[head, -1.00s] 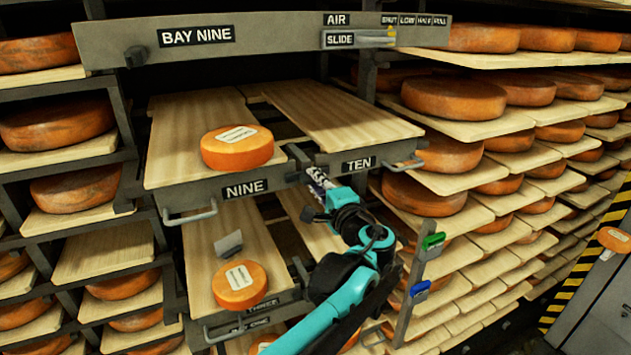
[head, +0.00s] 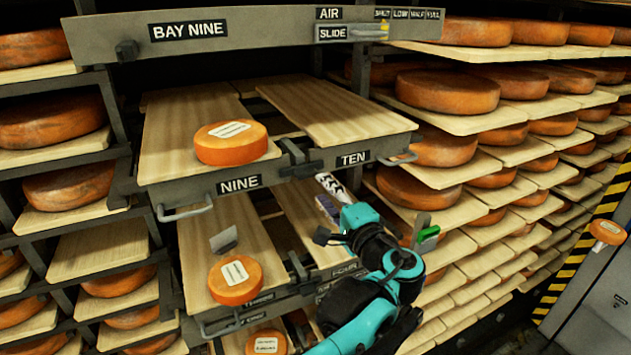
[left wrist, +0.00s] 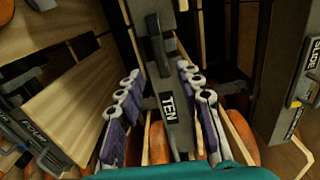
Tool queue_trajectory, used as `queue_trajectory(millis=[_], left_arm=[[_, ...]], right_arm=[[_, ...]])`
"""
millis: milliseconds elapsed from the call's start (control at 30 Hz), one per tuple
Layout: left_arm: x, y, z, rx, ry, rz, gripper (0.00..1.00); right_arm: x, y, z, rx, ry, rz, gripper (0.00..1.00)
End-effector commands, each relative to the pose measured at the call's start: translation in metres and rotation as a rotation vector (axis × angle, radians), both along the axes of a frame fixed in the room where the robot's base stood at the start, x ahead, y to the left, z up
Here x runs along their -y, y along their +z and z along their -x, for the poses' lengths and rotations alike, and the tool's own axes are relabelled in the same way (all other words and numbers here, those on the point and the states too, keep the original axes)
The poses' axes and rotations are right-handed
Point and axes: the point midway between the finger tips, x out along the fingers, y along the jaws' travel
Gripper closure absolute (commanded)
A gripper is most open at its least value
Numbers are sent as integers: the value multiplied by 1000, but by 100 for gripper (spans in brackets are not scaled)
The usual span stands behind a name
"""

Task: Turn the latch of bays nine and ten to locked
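The latch (head: 300,168) is a dark bar at the seam between the grey fronts of bay nine (head: 238,183) and bay ten (head: 353,160). In the left wrist view the dark latch handle (left wrist: 158,48) lies roughly lengthwise along the front, beyond the TEN label (left wrist: 169,108). I cannot tell its exact setting. My left gripper (head: 328,194) is open, just below the front of bay ten and right of the latch. In the left wrist view its fingers (left wrist: 163,106) are apart on either side of bay ten's front, with nothing held. My right gripper is not in view.
An orange cheese wheel (head: 231,142) sits on bay nine's board; bay ten's board (head: 325,108) is bare. Lower bays hold another labelled wheel (head: 236,279). A grey header with an air slide (head: 344,33) spans above. Loaded racks stand on both sides.

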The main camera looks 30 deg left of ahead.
Motion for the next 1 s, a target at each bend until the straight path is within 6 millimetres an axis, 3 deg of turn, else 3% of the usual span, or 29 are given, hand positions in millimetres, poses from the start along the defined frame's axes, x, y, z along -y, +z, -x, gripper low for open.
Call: queue_trajectory(millis=[100, 300, 800, 867, 933, 1000], left_arm=[[18, 0, 12, 0, -4, 0, 64], [31, 0, 22, 0, -1, 0, 64], [31, -1, 23, -1, 1, 1, 64], [29, -7, 24, -5, 1, 12, 64], [24, -27, 28, -19, 3, 50, 64], [16, -63, 36, -44, 5, 122, 64]], right_arm=[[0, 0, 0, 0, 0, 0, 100], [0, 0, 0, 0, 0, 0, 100], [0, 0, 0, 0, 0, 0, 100], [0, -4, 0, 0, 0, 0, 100], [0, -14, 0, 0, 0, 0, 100], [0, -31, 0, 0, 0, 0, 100]])
